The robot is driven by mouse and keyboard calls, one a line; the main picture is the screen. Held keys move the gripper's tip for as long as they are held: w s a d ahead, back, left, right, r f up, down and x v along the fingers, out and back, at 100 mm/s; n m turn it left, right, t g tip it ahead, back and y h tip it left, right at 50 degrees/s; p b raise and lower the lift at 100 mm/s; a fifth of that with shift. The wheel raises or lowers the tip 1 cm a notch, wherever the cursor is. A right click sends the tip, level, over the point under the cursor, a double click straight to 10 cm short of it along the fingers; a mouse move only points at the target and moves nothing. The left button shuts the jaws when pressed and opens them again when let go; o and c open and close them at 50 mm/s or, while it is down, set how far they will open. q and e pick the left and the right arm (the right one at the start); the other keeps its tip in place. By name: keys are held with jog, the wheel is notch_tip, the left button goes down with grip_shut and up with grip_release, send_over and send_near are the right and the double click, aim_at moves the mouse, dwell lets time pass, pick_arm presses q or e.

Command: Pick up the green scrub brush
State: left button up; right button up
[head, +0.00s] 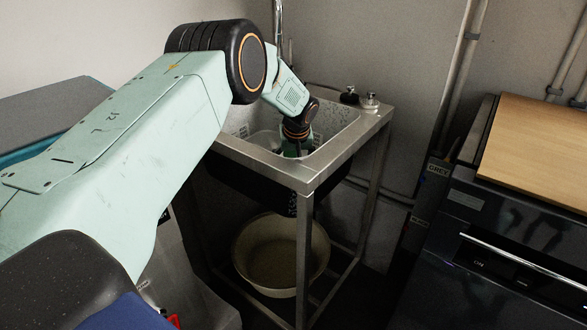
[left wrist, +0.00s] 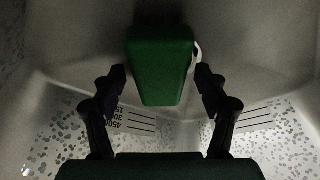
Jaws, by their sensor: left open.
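The green scrub brush (left wrist: 162,65) shows in the left wrist view as a solid green block, upper centre, its lower end narrower. My left gripper (left wrist: 162,82) is open, with one dark finger on each side of the brush. A gap shows between each finger and the green block, so it is not gripped. In the head view my left arm reaches down into the sink (head: 232,144), and the gripper's tips are mostly hidden there. The brush cannot be made out clearly in that view. My right gripper is in neither view.
Pale walls with dark graduation marks (left wrist: 135,120) and speckled surfaces surround the gripper in the wrist view. The sink's metal rim and a tap fitting (head: 369,101) are close to the arm. A round basin (head: 280,255) sits below. A dark cabinet with a wooden top (head: 535,150) stands at right.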

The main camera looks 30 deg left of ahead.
aim_at(293, 159)
pick_arm(q)
jog(key=shift+s+r, duration=0.1)
jog(key=shift+r, duration=0.15)
jog(key=shift+f, duration=0.35)
jog(key=shift+c, duration=0.3)
jog(key=c, duration=1.3)
jog(key=shift+r, duration=0.3)
jog(key=shift+c, duration=0.2)
notch_tip(293, 159, up, 10)
jog(key=p, duration=0.3)
jog(key=shift+p, duration=0.3)
